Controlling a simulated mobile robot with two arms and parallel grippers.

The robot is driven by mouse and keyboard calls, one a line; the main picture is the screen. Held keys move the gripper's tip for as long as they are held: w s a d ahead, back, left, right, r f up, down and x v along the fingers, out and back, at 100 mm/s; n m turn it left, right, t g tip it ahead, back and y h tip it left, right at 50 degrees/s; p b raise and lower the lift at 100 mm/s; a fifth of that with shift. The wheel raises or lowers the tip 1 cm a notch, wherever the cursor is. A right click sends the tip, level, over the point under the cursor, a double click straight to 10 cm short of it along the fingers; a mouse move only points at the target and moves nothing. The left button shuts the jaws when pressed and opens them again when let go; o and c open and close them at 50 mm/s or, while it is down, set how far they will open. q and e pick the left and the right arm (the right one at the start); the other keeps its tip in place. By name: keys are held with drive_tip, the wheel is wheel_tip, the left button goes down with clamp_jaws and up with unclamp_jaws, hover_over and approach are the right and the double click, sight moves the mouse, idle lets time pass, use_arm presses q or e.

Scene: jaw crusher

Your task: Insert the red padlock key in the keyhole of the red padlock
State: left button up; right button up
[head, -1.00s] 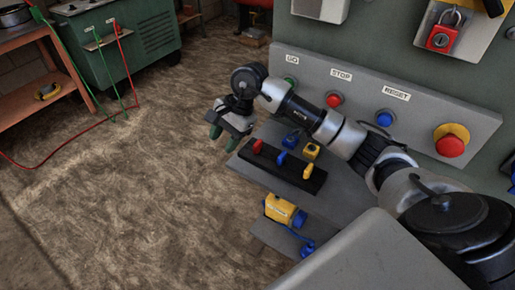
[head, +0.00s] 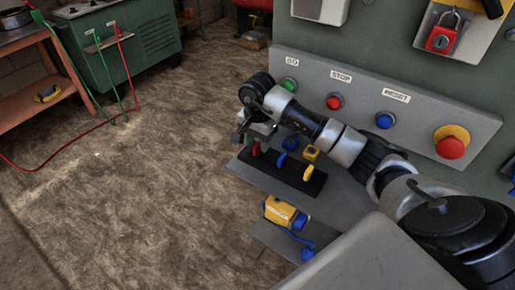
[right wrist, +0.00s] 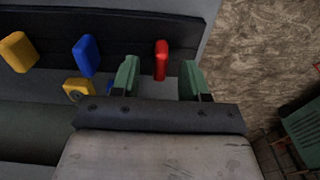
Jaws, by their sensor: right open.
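The red padlock (head: 441,41) hangs at the upper right of the head view, its keyhole facing out. The red key (right wrist: 161,60) stands upright in a black holder (right wrist: 60,29), at its end near the shelf edge; in the head view the arm and gripper partly hide it. My right gripper (right wrist: 158,76) is open, with its green fingers on either side of the red key in the wrist view. The key shows between and slightly beyond the fingertips; I see no contact. My left gripper is not in view.
A blue key (head: 281,160) and a yellow key (head: 308,172) stand in the same holder. A yellow device (head: 284,212) lies on the lower shelf. The control panel (head: 360,112) with buttons rises behind my arm.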

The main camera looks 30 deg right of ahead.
wheel_tip(320, 180, down, 2)
drive_tip(key=shift+f, duration=0.1)
clamp_jaws()
idle(0.4)
